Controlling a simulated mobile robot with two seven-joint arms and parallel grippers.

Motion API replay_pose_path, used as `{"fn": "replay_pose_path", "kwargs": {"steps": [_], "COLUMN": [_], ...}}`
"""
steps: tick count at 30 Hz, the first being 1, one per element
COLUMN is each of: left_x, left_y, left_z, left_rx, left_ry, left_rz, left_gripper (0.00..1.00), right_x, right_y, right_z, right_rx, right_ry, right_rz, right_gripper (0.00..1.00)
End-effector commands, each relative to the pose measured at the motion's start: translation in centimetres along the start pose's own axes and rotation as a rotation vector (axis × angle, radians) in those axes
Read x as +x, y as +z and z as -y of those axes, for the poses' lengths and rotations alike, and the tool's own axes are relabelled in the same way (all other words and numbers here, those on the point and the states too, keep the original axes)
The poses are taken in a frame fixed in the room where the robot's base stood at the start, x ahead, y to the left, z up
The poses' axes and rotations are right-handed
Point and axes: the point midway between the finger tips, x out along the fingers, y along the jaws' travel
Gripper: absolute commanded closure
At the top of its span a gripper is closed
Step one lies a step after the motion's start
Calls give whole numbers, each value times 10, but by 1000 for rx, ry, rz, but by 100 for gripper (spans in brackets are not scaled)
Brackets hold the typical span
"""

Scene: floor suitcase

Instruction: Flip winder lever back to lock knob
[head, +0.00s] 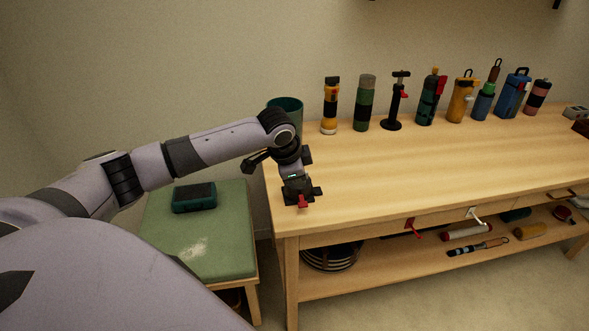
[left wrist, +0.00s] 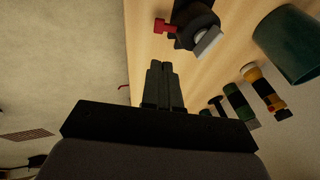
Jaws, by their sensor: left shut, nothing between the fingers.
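The winder (head: 301,191) is a small dark device near the bench's left front corner. Its red knob (head: 303,203) faces the front of the bench. In the left wrist view the dark winder body (left wrist: 190,15) is cut off by the top edge, with the red knob (left wrist: 165,27) on one side and a pale flat lever-like piece (left wrist: 208,43) on the other. My left gripper (head: 306,155) is close above the winder. In the left wrist view its fingers (left wrist: 161,64) are together, empty, and apart from the winder. My arm hides part of the winder. My right gripper is out of view.
A dark green cup (head: 287,104) stands behind my left wrist. Several flasks and tools line the back of the bench (head: 390,180). The middle of the bench is clear. A green stool (head: 215,250) with a dark green case (head: 195,197) is at the left.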

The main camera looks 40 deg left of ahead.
Motion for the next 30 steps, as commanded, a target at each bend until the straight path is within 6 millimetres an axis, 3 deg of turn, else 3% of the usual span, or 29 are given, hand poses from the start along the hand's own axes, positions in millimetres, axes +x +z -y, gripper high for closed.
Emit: {"fn": "replay_pose_path", "kwargs": {"steps": [6,10,30], "left_x": [-29,-38,-41], "left_y": [0,0,0], "left_z": [-6,-8,-9], "left_rx": [1,0,0], "left_ry": [-2,-1,0], "left_rz": [-2,0,-1], "left_gripper": [100,100,100], "right_x": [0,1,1], "right_y": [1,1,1], "right_z": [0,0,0], "right_rx": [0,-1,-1], "right_ry": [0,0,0], "right_rz": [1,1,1], "right_gripper": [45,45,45]}}
